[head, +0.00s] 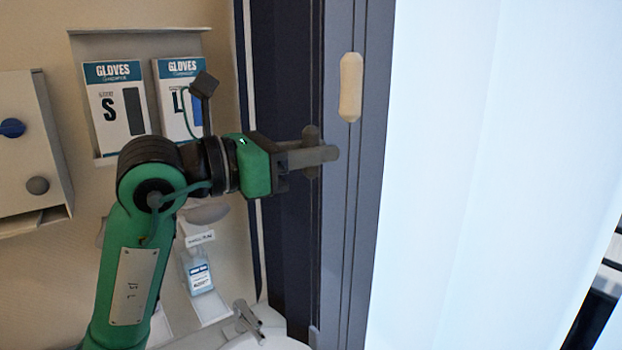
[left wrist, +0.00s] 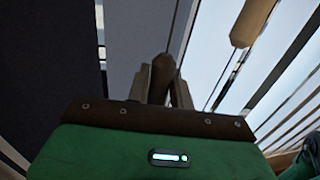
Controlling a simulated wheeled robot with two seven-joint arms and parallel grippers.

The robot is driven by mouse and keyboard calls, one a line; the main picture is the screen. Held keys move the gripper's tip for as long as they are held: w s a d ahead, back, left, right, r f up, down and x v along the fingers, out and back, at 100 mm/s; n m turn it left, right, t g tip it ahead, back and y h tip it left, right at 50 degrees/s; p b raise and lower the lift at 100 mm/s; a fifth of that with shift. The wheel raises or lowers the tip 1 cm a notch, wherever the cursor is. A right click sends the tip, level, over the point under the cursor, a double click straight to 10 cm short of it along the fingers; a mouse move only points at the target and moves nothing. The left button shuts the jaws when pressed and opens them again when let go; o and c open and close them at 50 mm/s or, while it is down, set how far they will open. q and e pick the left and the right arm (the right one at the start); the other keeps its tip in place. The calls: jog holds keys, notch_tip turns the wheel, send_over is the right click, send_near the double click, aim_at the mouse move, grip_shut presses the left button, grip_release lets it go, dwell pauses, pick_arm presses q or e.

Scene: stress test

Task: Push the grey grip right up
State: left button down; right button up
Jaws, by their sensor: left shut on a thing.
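The grey grip (head: 310,133) is a short upright handle on the dark vertical frame at the centre of the head view. My left gripper (head: 322,156) reaches in from the left and is shut on it. The grip's top shows above the fingers and a little of it below; the fingers hide its middle. In the left wrist view, the grip (left wrist: 158,82) sits between the two fingers (left wrist: 160,88). My right gripper is in neither view.
A cream grip (head: 350,88) is on the frame, right of and higher than the grey one. A bright pale panel fills the right. Glove boxes (head: 115,100), a bottle (head: 200,277) and a basin with a tap (head: 248,320) are at left and below.

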aim_at(310, 126)
pick_arm(q)
notch_tip(310, 126, up, 5)
jog(key=shift+f+p, duration=0.15)
jog(key=shift+p, duration=0.15)
jog(key=shift+a+r, duration=0.1)
jog(key=shift+r, duration=0.35)
jog(key=c, duration=1.3)
grip_release()
jog(key=shift+f, duration=0.2)
